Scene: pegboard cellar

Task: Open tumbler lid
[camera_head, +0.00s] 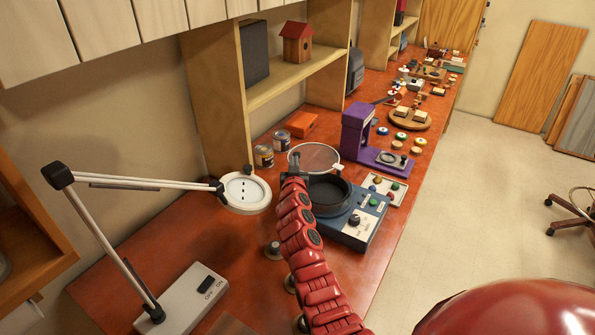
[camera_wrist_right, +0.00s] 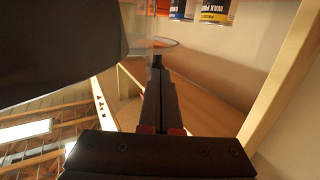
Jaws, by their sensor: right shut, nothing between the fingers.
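The tumbler is a blue-grey box (camera_head: 352,232) with a dark round drum (camera_head: 327,193), whose open top shows. Its clear round lid (camera_head: 314,157) is raised above and behind the drum, apart from the rim at the front; its hinge is hard to make out. My right gripper (camera_head: 294,162) is at the lid's left edge, at the end of the red arm, which hides the drum's left side. In the right wrist view the fingers (camera_wrist_right: 159,72) are together and empty, with a clear rim (camera_wrist_right: 182,43) close beyond the tips. Whether they touch is unclear. My left gripper is out of view.
A white magnifier lamp (camera_head: 245,192) stands left of the drum. Paint cans (camera_head: 264,156) and an orange box (camera_head: 302,123) are behind it.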

